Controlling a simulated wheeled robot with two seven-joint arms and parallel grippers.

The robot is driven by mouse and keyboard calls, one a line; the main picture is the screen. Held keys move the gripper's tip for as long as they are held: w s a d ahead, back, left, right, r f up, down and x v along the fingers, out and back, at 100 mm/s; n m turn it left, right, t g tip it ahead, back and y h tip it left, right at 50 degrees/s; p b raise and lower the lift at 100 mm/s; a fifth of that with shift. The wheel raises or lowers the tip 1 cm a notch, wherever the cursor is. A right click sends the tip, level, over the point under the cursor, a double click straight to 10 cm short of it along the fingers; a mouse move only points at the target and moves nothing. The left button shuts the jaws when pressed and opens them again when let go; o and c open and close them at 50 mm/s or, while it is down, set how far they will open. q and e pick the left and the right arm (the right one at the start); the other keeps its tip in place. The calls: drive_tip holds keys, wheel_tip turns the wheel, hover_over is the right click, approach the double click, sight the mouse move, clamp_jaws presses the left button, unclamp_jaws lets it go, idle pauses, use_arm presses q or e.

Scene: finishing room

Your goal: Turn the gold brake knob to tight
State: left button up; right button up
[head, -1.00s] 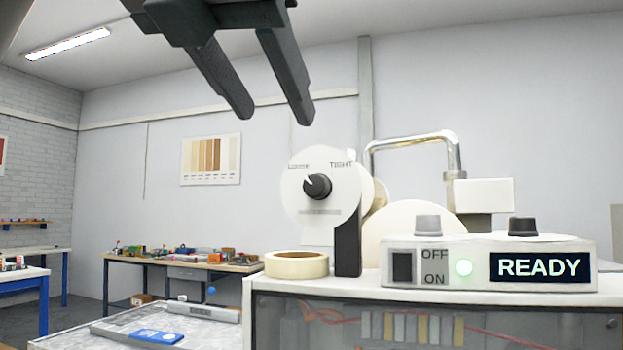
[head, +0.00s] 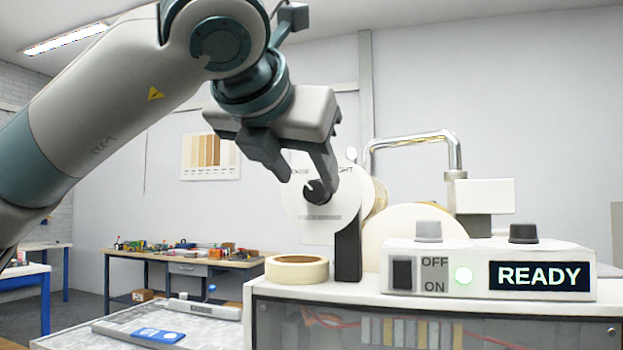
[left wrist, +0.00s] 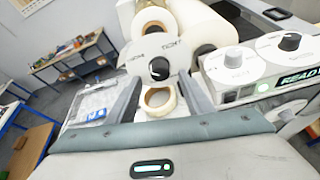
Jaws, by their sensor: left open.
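The brake knob (head: 317,196) looks black, not gold, with a white pointer mark. It sits on a white round dial (head: 296,216) marked LOOSE at upper left and TIGHT at upper right. Its pointer leans to the upper left, toward LOOSE. My left gripper (head: 305,188) is open at the dial, and one finger partly covers the knob and the lettering. In the left wrist view the knob (left wrist: 159,68) shows between and beyond the two open fingers. I cannot tell whether a finger touches it. My right gripper is not in view.
A tape roll (head: 297,268) lies on the machine top just below the dial. A control box (head: 450,254) with an OFF/ON switch, two knobs and a READY display stands to the right. A bent metal tube (head: 410,141) rises behind. A cluttered workbench (head: 170,259) stands at back left.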

sight(314, 189)
use_arm(q)
drive_tip(key=shift+p+x, duration=0.3)
drive_tip(key=shift+x, duration=1.8)
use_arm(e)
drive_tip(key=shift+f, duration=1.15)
use_arm(q)
drive_tip(key=c, duration=1)
